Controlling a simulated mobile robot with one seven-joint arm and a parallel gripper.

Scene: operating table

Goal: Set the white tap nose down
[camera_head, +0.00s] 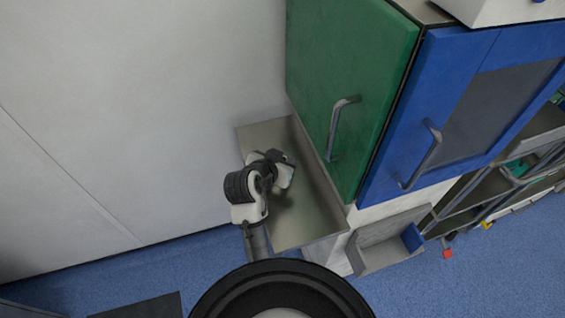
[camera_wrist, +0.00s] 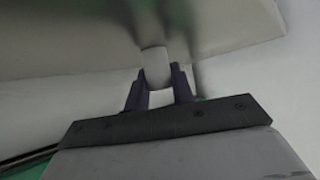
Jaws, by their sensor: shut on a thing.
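The white tap (camera_wrist: 155,68) shows in the wrist view as a pale, rounded piece between my two dark fingers. My gripper (camera_wrist: 158,82) is shut on it. The piece reaches up to the grey-beige metal surface (camera_wrist: 75,42) behind it; I cannot tell whether it touches that surface. In the head view my arm reaches over the metal counter (camera_head: 305,222), with my gripper near the counter's middle, close to the green cabinet. The tap cannot be made out there, as my own wrist covers that area.
A green cabinet door (camera_head: 345,70) with a grey handle rises right beside the counter. A blue cabinet (camera_head: 425,110) stands to its right. An open grey box (camera_head: 385,250) sits low at the counter's right. A pale wall (camera_head: 120,100) lies to the left, above blue floor (camera_head: 205,270).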

